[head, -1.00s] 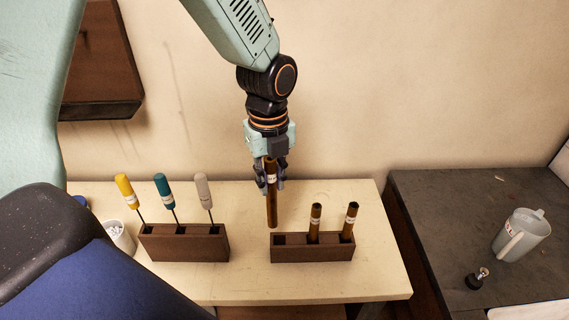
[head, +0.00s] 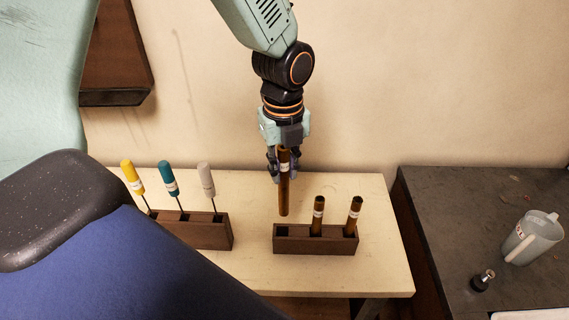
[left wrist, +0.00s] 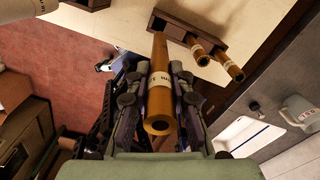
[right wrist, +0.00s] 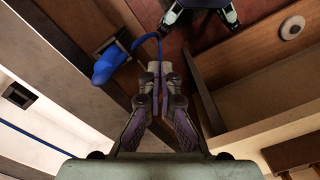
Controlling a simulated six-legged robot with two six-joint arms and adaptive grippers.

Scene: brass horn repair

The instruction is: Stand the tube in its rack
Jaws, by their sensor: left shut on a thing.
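My left gripper (head: 283,172) is shut on a brown tube (head: 284,198) with a pale label, held upright. The tube's lower end is clear of the dark wooden rack (head: 315,246), above and seemingly a little behind its empty left slot. Two similar tubes, a middle one (head: 318,217) and a right one (head: 353,217), stand in the other slots. The held tube (left wrist: 160,75) also shows between the fingers in the left wrist view, with the rack (left wrist: 188,32) beyond. My right gripper (right wrist: 160,90) has its fingers together, with nothing clearly held, away from the rack.
A second wooden rack (head: 215,232) with yellow, teal and grey handled tools stands left on the pale table (head: 255,270). A dark bench (head: 440,215) at right carries a pale jug (head: 531,238) and a small dark item (head: 483,281). The wall is close behind.

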